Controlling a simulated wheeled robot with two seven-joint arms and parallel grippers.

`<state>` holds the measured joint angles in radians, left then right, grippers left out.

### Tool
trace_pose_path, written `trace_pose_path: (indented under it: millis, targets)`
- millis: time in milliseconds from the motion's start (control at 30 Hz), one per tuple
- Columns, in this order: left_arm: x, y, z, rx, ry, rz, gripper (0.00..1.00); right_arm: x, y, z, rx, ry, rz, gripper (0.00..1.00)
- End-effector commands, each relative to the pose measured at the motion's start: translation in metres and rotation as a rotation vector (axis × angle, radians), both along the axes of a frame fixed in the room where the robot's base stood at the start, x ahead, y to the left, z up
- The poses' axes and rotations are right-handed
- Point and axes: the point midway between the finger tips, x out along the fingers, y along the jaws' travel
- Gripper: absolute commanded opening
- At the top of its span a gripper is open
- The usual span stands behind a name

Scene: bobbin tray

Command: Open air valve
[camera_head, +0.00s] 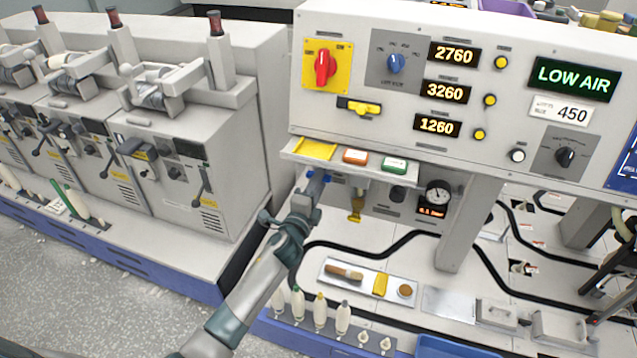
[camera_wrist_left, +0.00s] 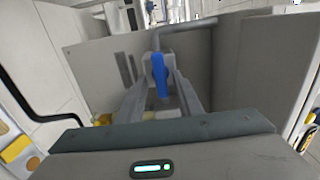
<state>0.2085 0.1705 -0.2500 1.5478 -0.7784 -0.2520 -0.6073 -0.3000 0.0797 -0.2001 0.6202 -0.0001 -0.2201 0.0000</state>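The air valve shows in the left wrist view as a blue lever (camera_wrist_left: 161,76) on a grey pipe fitting, its long side upright in the picture. My left gripper (camera_head: 316,184) is under the panel's small shelf, and it hides most of the valve in the head view. In the left wrist view the two fingers of my left gripper (camera_wrist_left: 160,92) stand apart, one on each side of the lever, with small gaps visible. A pressure gauge (camera_head: 437,195) sits to the right, above a small lit display that is hard to read. A LOW AIR sign (camera_head: 573,79) glows green. My right gripper is not in view.
The control panel (camera_head: 420,120) and its shelf (camera_head: 340,165) overhang my left gripper. A yellow-handled part (camera_head: 356,207) hangs just to its right. Below are a tray with a brush (camera_head: 345,271) and several bobbins. Grey machines (camera_head: 165,150) stand at the left.

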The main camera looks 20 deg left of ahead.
Motion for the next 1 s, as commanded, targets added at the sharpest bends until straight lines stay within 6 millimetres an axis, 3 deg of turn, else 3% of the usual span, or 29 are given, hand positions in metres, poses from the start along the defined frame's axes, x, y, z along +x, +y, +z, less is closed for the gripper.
trace_pose_path:
  millis: [267,467,667,1000]
  targets:
    - [-0.001,0.0,0.001,-0.001,-0.001,0.0,0.33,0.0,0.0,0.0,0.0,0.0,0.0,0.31]
    - [-0.014,0.001,0.0,-0.001,-0.002,-0.001,0.33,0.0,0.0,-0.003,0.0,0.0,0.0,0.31]
    - [-0.043,0.001,-0.002,0.0,-0.001,-0.002,0.33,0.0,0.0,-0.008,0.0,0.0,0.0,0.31]
    - [-0.112,0.004,-0.003,-0.001,0.0,-0.001,0.33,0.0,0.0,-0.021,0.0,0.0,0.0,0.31]
